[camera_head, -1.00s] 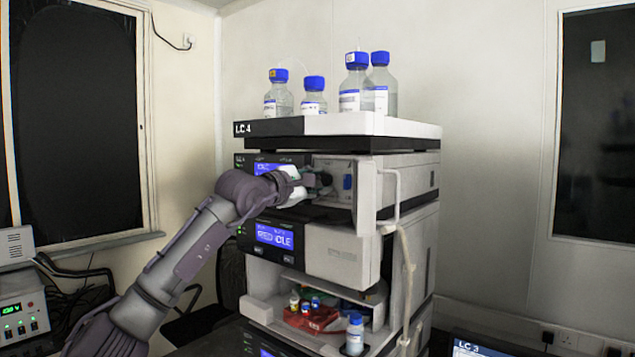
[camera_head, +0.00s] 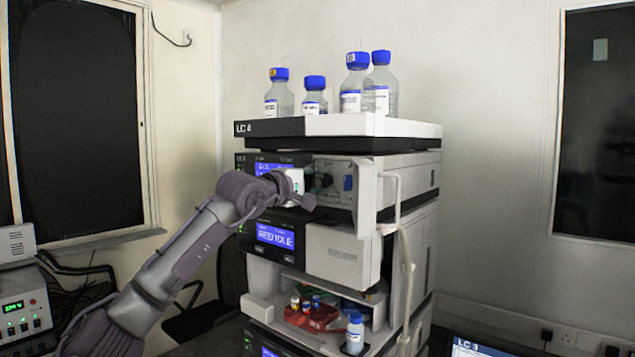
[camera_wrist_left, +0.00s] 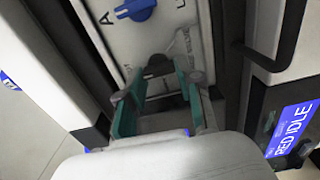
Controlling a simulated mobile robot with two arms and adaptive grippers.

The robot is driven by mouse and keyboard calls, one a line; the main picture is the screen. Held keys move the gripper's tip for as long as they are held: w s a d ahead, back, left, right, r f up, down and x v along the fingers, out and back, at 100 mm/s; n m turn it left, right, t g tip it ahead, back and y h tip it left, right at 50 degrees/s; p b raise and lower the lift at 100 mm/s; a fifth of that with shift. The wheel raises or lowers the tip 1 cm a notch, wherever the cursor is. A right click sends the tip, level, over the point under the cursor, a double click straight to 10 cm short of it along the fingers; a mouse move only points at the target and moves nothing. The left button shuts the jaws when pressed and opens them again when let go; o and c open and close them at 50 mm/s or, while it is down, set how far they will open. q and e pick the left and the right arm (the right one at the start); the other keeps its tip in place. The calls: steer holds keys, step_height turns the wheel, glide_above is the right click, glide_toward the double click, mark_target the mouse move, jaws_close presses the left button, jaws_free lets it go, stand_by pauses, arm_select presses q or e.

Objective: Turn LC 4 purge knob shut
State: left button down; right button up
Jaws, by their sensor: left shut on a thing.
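The LC 4 stack (camera_head: 270,128) stands in the middle of the head view, with its upper module open at the front. My left gripper (camera_head: 312,189) reaches into that opening from the left. In the left wrist view its two green-lined fingers (camera_wrist_left: 158,84) lie on either side of the dark round purge knob (camera_wrist_left: 157,65), shut on it. The contact itself is partly hidden by the fingers. A blue knob (camera_wrist_left: 140,8) sits on the same pale panel beyond it, and also shows to the right of the gripper in the head view (camera_head: 348,183). My right gripper is not in view.
The open module door and a white handle (camera_head: 391,190) stand right of the opening. Several blue-capped bottles (camera_head: 355,85) stand on top of the stack. A lower module with a blue screen (camera_head: 275,236) is below. A red tray (camera_head: 318,319) holds small vials.

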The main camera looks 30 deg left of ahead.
arm_select(q)
steer(key=shift+f, duration=0.1)
steer(key=c, duration=1)
jaws_free()
steer(key=shift+d, duration=0.1)
steer(key=shift+c, duration=0.2)
steer(key=shift+s, duration=0.1)
steer(key=s, duration=1.2)
steer(key=shift+a, duration=0.45)
